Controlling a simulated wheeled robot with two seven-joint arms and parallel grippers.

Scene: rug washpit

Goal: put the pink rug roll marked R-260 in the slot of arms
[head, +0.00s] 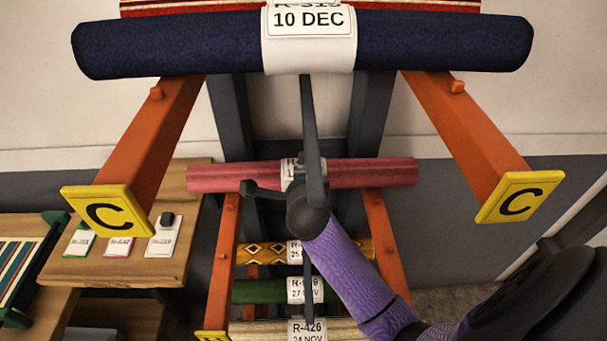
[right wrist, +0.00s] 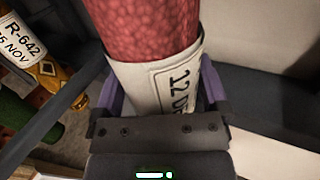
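The pink rug roll (head: 375,173) lies level across the front of the dark uprights, below the dark blue roll. Its white label is mostly hidden by my right gripper (head: 305,190); the right wrist view shows only "12 D" and no R-number. In that view the pink roll (right wrist: 152,30) sits between my right gripper's purple fingers (right wrist: 160,92), which close around the label. The roll's ends overlap the tops of the lower orange arms (head: 228,250); I cannot tell whether it touches them. My left gripper is not in view.
Upper orange arms (head: 160,130) with yellow C plates (head: 107,212) carry the dark blue roll (head: 170,45). Yellow (head: 350,250), green (head: 262,291) and cream R-426 (head: 360,330) rolls lie below. A wooden table (head: 115,262) with tags stands left.

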